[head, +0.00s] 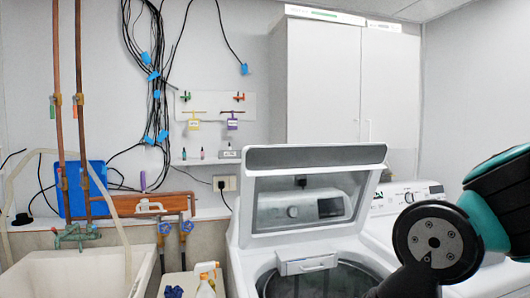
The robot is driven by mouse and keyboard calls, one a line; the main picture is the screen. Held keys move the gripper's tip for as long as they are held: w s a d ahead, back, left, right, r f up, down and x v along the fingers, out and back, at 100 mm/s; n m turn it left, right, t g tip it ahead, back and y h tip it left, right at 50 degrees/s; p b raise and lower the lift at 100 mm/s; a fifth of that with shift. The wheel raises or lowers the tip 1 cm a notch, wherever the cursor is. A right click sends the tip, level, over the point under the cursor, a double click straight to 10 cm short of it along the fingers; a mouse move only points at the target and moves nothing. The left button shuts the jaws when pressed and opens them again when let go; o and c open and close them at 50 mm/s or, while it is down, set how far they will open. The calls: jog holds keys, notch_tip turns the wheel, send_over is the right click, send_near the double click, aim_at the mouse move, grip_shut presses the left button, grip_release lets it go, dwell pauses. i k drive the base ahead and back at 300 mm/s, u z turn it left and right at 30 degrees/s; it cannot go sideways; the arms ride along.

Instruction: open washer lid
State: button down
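The washer (240,262) is a white top-loader in the lower middle of the head view. Its lid (318,157) stands raised and tilted back, with a pale grey edge along the top. The control panel with a knob shows through the lid's window. The dark drum opening (330,280) is uncovered below it. My arm, teal and black, reaches in from the right edge. A dark part at its end overlaps the right front of the washer opening. No fingertips can be made out, and I cannot tell whether that part touches the washer.
A second white machine (408,193) stands to the right, partly behind my arm. A utility sink (75,275) is at the left, with a spray bottle (206,280) between it and the washer. A tall white cabinet (325,85) stands behind. Pipes and cables hang on the wall.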

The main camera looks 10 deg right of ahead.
aim_at(257, 161)
jog(key=u, duration=0.1)
jog(key=i, duration=1)
jog(key=z, duration=0.4)
